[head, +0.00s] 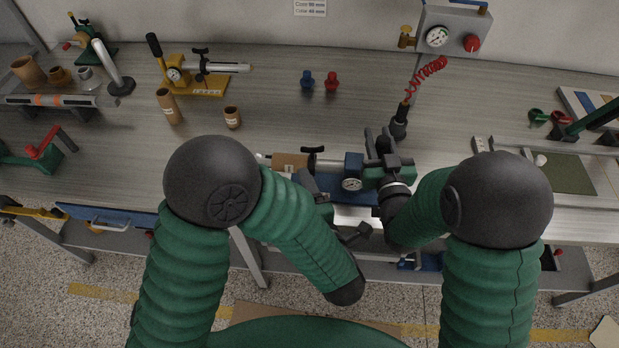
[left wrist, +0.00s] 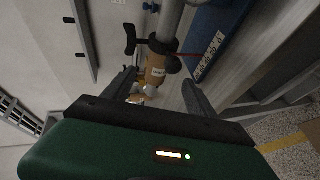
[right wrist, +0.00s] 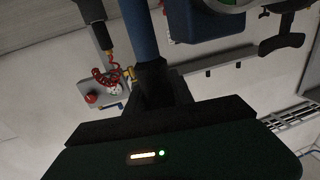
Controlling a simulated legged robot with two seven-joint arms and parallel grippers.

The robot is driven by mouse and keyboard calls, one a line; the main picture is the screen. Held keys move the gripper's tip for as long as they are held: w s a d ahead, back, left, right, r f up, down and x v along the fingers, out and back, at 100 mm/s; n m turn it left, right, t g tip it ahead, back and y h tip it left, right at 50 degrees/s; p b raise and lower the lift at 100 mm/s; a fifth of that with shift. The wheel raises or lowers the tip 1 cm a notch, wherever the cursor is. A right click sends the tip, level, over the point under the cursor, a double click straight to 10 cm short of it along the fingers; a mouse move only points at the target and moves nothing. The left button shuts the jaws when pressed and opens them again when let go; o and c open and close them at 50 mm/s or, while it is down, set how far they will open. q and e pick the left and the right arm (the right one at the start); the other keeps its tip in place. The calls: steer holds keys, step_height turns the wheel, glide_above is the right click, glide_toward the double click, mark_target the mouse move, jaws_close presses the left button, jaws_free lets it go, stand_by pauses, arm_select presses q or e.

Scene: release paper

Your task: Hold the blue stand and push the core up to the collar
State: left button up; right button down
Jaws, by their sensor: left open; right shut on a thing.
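The blue stand (head: 340,190) with a round gauge stands at the bench's front edge, its grey shaft pointing left. A brown core (head: 288,161) is around the shaft. The black collar (head: 313,150) with its winged knob sits right of the core. My right gripper (head: 382,150) is shut on a blue upright part of the stand (right wrist: 143,32). My left gripper (head: 328,203) is open in front of the shaft, partly hidden by my arm. In the left wrist view, the core (left wrist: 156,70) shows between the spread fingers, close to the collar (left wrist: 160,46); contact is unclear.
A yellow stand (head: 200,85) with a similar shaft stands behind. Loose brown cores (head: 168,105) stand near it. A blue and a red peg (head: 331,82) stand at the back. A regulator box (head: 447,35) with a red coiled hose hangs right. The middle of the bench is clear.

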steer(key=c, duration=1.4)
jaws_free()
steer(key=shift+r, duration=0.15)
steer(key=o, duration=0.4)
arm_select(q)
steer(key=v, duration=0.2)
steer(key=shift+s+d+r, duration=0.1)
steer(key=shift+s+d, duration=0.1)
steer(key=shift+s, duration=0.15)
arm_select(e)
steer(key=shift+f, duration=0.2)
